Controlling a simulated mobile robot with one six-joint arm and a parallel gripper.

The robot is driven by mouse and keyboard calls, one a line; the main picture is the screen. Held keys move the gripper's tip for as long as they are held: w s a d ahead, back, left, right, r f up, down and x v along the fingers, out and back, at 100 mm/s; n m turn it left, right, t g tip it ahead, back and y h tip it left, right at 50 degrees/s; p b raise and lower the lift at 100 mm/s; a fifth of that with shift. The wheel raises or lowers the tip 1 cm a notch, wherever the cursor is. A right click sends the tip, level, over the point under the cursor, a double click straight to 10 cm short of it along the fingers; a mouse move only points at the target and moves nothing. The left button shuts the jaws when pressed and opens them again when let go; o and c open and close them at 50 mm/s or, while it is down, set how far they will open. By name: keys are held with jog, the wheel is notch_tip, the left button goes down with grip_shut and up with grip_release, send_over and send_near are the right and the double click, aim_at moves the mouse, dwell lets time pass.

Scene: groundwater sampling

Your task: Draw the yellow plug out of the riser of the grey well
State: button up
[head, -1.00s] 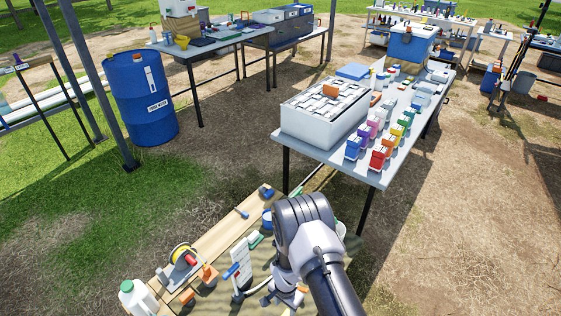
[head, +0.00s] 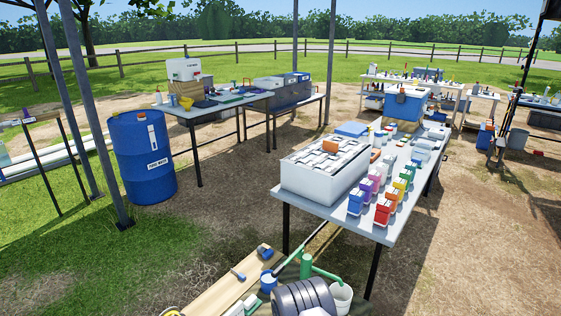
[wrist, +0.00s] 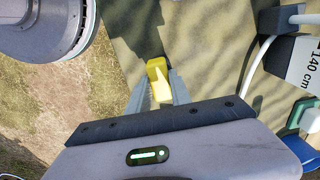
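The yellow plug (wrist: 157,72) shows in the wrist view between the fingertips of my gripper (wrist: 161,80). My gripper's two pale fingers lie along both sides of the plug and look shut on it. Tan sheet with shadows shows behind the plug, and I see no riser around it there. I cannot make out the grey well or its riser in either view. In the head view my gripper and the plug are out of frame, below the dark arm joint at the bottom edge.
A round grey body (wrist: 45,25) is close at the wrist view's upper left; I cannot tell what it is. A 140 cm marker (wrist: 305,62) and pale hose (wrist: 252,62) are at right.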

grip_shut()
notch_tip(320, 180, up, 5)
jog(key=p, duration=0.3)
jog(key=shift+r+p, duration=0.1)
jog(key=shift+p, duration=0.2)
